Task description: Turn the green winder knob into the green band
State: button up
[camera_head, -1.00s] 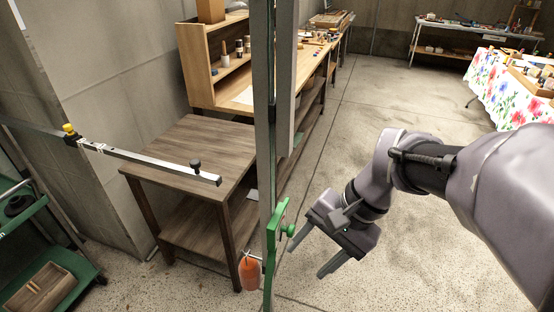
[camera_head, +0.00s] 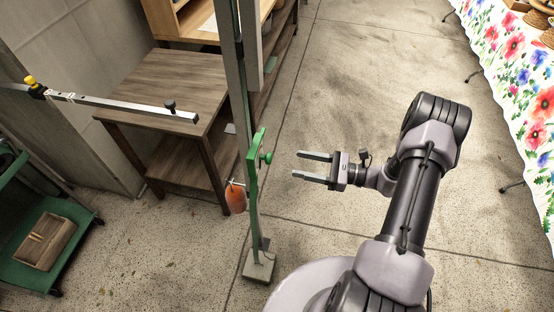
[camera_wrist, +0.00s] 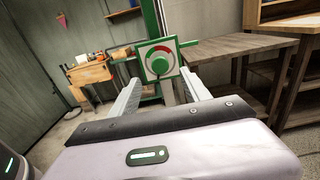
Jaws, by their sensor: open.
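The green winder knob (camera_head: 267,157) sticks out from a green plate (camera_head: 252,180) on an upright metal post (camera_head: 231,60). My gripper (camera_head: 298,165) is open and empty, to the right of the knob, with its fingers pointing at it and a gap between. In the wrist view the knob (camera_wrist: 158,67) sits in the middle of a white dial face (camera_wrist: 149,51) with a green border, between my two fingers. A red arc shows on the dial above the knob; the green band and any pointer are too small to tell.
An orange piece (camera_head: 236,197) hangs by the post, left of the plate. The post stands on a small base (camera_head: 258,268). A wooden table (camera_head: 160,85) is behind left, a green cart (camera_head: 75,222) far left.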

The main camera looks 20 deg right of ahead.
aim_at(266, 158)
jog(key=b+x, duration=0.1)
jog(key=x, duration=0.7)
jog(key=shift+a, duration=0.1)
grip_shut()
